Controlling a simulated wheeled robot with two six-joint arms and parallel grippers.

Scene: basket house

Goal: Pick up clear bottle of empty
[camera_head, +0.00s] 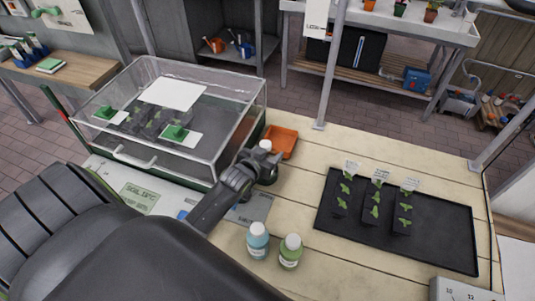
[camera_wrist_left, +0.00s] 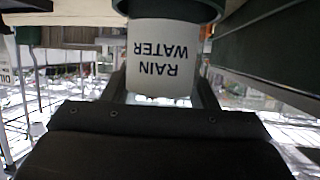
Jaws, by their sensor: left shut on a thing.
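My left gripper (camera_head: 265,165) is shut on a bottle near the front right corner of the clear-lidded box. In the head view only the bottle's white cap (camera_head: 265,145) shows above the fingers; the gripper hides its body. In the left wrist view the bottle (camera_wrist_left: 165,60) has a pale label reading RAIN WATER, upside down in the picture, between the fingers (camera_wrist_left: 165,95). I cannot tell from these views whether it is empty or whether it touches the table. My right gripper is not in view.
A blue bottle (camera_head: 258,241) and a green bottle (camera_head: 290,251) stand nearer on the wooden table (camera_head: 300,190). An orange tray (camera_head: 284,140) lies just behind the gripper. The clear box (camera_head: 235,115) is close on the left. A black tray (camera_head: 450,235) with seedlings lies right.

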